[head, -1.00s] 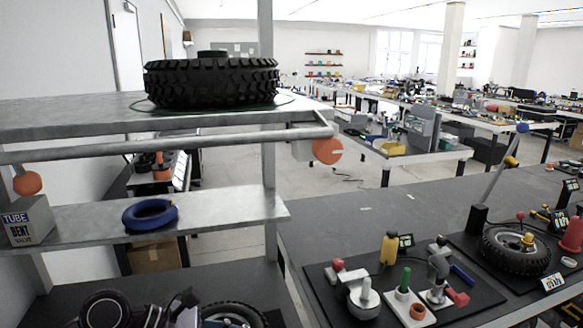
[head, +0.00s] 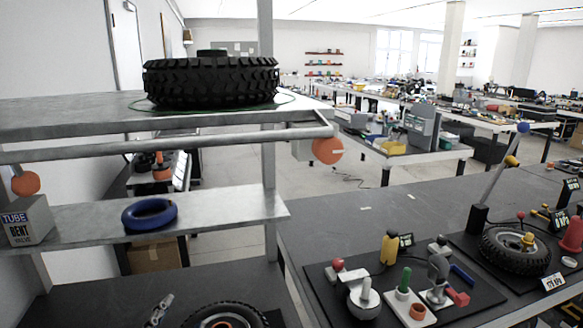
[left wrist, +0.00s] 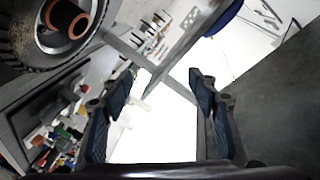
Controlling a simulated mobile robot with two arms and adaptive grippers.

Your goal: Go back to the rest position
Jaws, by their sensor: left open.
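A tyre with an orange-rimmed hub (left wrist: 22,38) lies at the upper left of that view, apart from the fingers. The rest of my left arm is out of the head view. My right gripper shows in neither view.
A metal rack stands at left: a big tyre (head: 210,82) on its top shelf, a blue ring (head: 149,213) and a grey tube box (head: 28,220) on the middle shelf. A dark bench (head: 380,218) with tools and another tyre (head: 515,250) stands at right.

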